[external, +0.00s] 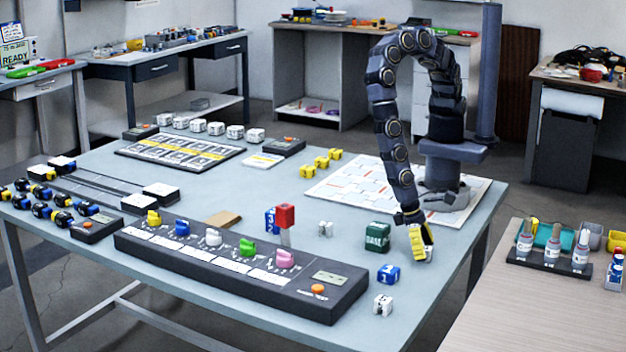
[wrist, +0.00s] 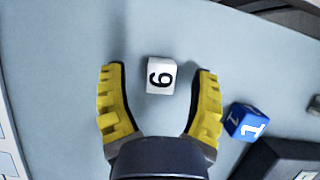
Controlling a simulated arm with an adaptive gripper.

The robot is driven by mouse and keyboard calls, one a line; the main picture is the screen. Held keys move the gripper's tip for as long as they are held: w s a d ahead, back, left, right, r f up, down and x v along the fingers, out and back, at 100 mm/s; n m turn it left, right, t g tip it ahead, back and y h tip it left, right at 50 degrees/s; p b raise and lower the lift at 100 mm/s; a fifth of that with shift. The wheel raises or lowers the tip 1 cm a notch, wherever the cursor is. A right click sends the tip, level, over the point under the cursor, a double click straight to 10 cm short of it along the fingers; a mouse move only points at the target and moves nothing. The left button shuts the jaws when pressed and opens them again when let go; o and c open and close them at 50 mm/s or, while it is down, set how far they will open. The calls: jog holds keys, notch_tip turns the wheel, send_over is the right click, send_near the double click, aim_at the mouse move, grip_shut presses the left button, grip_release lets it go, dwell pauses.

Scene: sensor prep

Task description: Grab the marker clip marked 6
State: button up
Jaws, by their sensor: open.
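The marker clip marked 6 (wrist: 161,76) is a small white block with a black 6, lying on the table. The yellow-padded fingers are open and empty. In the external view my gripper (external: 421,246) points down low over the right part of the table; its fingers largely hide the spot where the clip lies.
A blue clip marked 1 (wrist: 243,122) lies just right of the right finger; it also shows in the external view (external: 388,275). Another white clip (external: 383,305) is near the front edge. A green block (external: 377,238) stands left of my gripper. A dark console (external: 240,271) lies further left.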

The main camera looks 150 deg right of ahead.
jog(key=shift+a+f, duration=0.15)
jog(key=shift+f, duration=0.25)
jog(key=c, duration=1)
jog(key=shift+o, duration=0.2)
